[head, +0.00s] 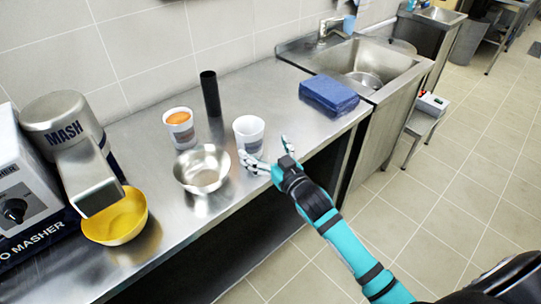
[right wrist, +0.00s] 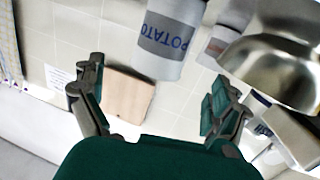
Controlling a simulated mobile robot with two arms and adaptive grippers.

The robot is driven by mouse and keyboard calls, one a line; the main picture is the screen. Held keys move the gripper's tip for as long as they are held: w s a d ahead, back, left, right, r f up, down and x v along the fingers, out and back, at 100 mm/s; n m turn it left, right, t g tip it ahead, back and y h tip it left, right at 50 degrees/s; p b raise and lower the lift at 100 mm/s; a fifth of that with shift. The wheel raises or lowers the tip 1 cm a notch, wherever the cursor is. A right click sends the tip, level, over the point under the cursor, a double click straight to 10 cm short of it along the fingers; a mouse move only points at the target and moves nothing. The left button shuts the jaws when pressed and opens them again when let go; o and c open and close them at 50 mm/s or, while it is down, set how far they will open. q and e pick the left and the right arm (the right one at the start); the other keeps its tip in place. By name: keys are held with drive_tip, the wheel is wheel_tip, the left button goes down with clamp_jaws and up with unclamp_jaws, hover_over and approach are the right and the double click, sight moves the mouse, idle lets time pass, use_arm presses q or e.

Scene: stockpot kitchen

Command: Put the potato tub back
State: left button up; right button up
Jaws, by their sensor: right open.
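The potato tub (head: 249,136) is a white tub standing on the steel counter, near its front edge. In the right wrist view the potato tub (right wrist: 172,42) shows large with its grey POTATO label upside down. My right gripper (head: 264,159) is open and empty, just in front of the tub. In the right wrist view its spread fingers (right wrist: 158,100) have the tub ahead of them, not clearly between them. My left gripper is not in view.
A second tub with orange contents (head: 180,128), a steel bowl (head: 202,170) and a black cylinder (head: 210,94) stand nearby. The masher (head: 66,128) with a yellow bowl (head: 116,218) is left. A blue folded cloth (head: 329,94) lies before the sink (head: 372,68).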

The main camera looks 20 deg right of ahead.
drive_tip(key=shift+s+d+r, duration=0.1)
drive_tip(key=shift+s+d, duration=0.05)
drive_tip(key=shift+s, duration=0.6)
drive_tip(key=shift+s+d, duration=0.1)
drive_tip(key=shift+s, duration=0.65)
idle(1.2)
